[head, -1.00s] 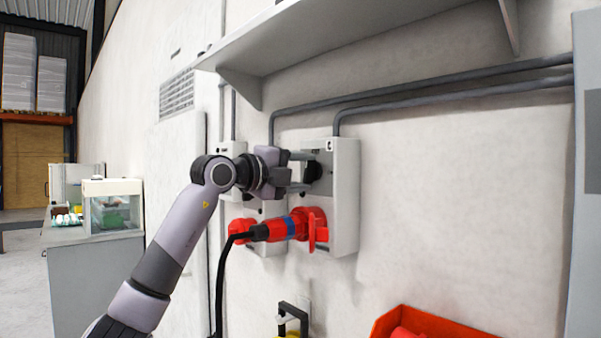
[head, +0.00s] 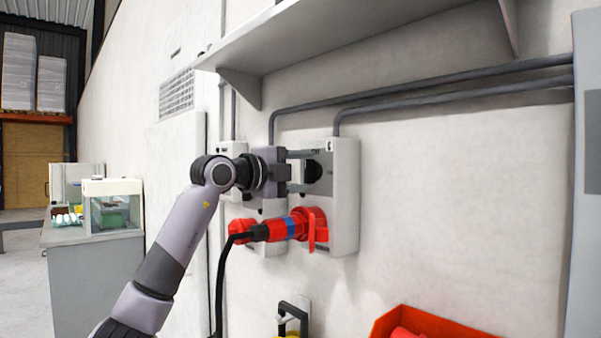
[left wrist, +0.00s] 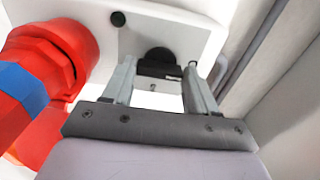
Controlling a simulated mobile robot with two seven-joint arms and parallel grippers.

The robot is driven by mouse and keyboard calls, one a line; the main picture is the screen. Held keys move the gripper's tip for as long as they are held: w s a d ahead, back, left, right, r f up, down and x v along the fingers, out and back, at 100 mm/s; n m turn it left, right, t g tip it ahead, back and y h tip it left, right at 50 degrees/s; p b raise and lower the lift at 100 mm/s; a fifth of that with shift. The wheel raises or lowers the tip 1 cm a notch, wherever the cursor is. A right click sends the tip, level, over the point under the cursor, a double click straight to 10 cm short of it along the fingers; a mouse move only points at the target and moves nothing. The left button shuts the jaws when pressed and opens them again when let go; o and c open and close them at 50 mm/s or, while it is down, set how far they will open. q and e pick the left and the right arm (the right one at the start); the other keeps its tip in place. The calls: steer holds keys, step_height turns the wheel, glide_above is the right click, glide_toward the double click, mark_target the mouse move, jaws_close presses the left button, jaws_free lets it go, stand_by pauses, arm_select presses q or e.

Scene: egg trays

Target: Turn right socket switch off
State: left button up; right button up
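The right socket box (head: 345,200) is a pale grey box on the wall. Its black rotary switch (head: 313,172) is in the upper part, and it also shows in the left wrist view (left wrist: 160,64). A red plug (head: 275,229) with a blue band sits in the red socket (head: 312,230) below. My left gripper (head: 312,171) is open at the switch, one finger above and one below it. In the left wrist view the fingers stand either side of the black knob, with gaps visible; contact is unclear. My right gripper is out of view.
Another socket box (head: 232,152) is to the left, partly behind my gripper. A shelf (head: 350,42) overhangs above, and grey conduits (head: 430,96) run along the wall. A black cable (head: 219,285) hangs from the plug. A red bin (head: 440,322) is at the lower right.

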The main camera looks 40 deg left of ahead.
arm_select(q)
steer(key=o, duration=0.3)
steer(key=shift+s, duration=0.2)
steer(key=s, duration=0.2)
steer(key=s+b, duration=0.1)
steer(key=s, duration=0.1)
steer(key=s+b, duration=0.1)
steer(key=s, duration=0.1)
steer(key=shift+a+f, duration=0.1)
steer(key=shift+a, duration=0.25)
steer(key=shift+s, duration=0.35)
